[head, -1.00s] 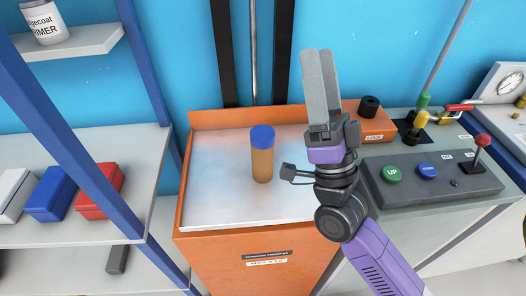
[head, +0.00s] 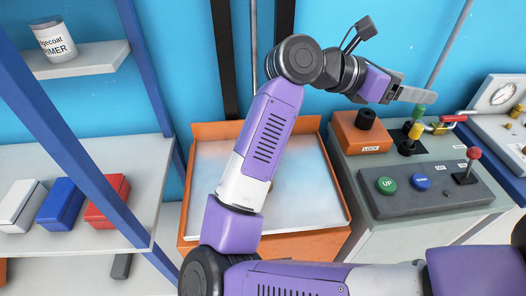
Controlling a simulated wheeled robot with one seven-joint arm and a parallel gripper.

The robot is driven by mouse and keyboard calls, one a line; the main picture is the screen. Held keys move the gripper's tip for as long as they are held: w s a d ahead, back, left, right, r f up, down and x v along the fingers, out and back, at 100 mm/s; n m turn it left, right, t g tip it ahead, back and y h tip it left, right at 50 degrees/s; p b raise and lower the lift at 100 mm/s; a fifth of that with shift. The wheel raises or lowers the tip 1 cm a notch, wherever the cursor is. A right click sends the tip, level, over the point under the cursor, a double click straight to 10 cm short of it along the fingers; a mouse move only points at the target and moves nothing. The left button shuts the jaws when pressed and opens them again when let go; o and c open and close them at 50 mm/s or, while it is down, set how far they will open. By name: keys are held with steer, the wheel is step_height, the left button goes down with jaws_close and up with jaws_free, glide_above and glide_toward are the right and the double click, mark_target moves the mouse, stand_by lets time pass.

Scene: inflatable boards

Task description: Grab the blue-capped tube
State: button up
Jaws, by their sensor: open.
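The blue-capped tube does not show now; my arm crosses the part of the metal-topped orange stand (head: 305,190) where it stood a second ago, so it is probably hidden behind the arm. My gripper (head: 425,97) is up at the upper right, pointing right, above the orange lock box and the coloured knobs. I see it from the side, with nothing visible between its fingers. It is open and well away from the stand's tray.
An orange lock box (head: 360,133) and a grey control panel (head: 430,190) with buttons and a red-topped lever (head: 474,153) are at right. Shelves at left hold a primer can (head: 54,40) and white, blue and red boxes (head: 108,200). A blue post (head: 60,120) stands in front.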

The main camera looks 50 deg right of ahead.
steer(key=w+a+f+t+y+p, duration=0.1)
steer(key=w+a+f+t+y, duration=0.55)
steer(key=w+a+f, duration=0.3)
steer(key=w+a+t+y, duration=0.1)
steer(key=w+a, duration=0.2)
steer(key=w+a+f+t+y, duration=0.1)
steer(key=w+a+y, duration=0.1)
steer(key=w+a, duration=0.1)
steer(key=w+a+t+y, duration=0.1)
steer(key=w+a, duration=0.3)
steer(key=shift+a+f+m+y+p, duration=0.2)
steer(key=shift+f+m+y+p, duration=0.15)
steer(key=shift+m+p, duration=0.05)
steer(key=shift+a+f, duration=0.15)
steer(key=shift+f, duration=0.05)
steer(key=shift+s+f+p, duration=0.15)
steer(key=shift+f+p, duration=1)
steer(key=shift+f, duration=2.5)
jaws_close()
steer(key=shift+r, duration=0.1)
